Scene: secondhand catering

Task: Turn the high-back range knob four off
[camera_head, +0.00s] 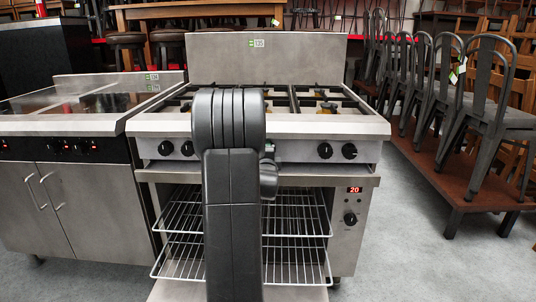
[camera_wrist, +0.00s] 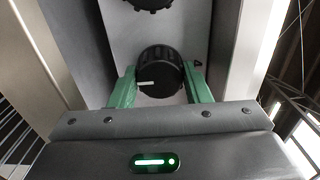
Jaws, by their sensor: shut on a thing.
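The high-back range (camera_head: 270,60) stands in the middle of the head view, with a tall steel back panel and a row of black knobs along its front. Two knobs (camera_head: 176,148) show on the left and two (camera_head: 337,151) on the right; my arm hides the middle of the row. In the wrist view, my gripper (camera_wrist: 160,72) has its green fingers on both sides of a black ribbed knob (camera_wrist: 162,72), shut on it. The knob's white mark points left in that view. Which number this knob has cannot be told.
Open wire racks (camera_head: 295,215) are below the knob panel, beside a red "20" display and a lower knob (camera_head: 350,219). A steel cooktop unit (camera_head: 75,160) adjoins on the left. Metal chairs (camera_head: 485,100) stand on a low wooden platform at right. Grey floor is free at front right.

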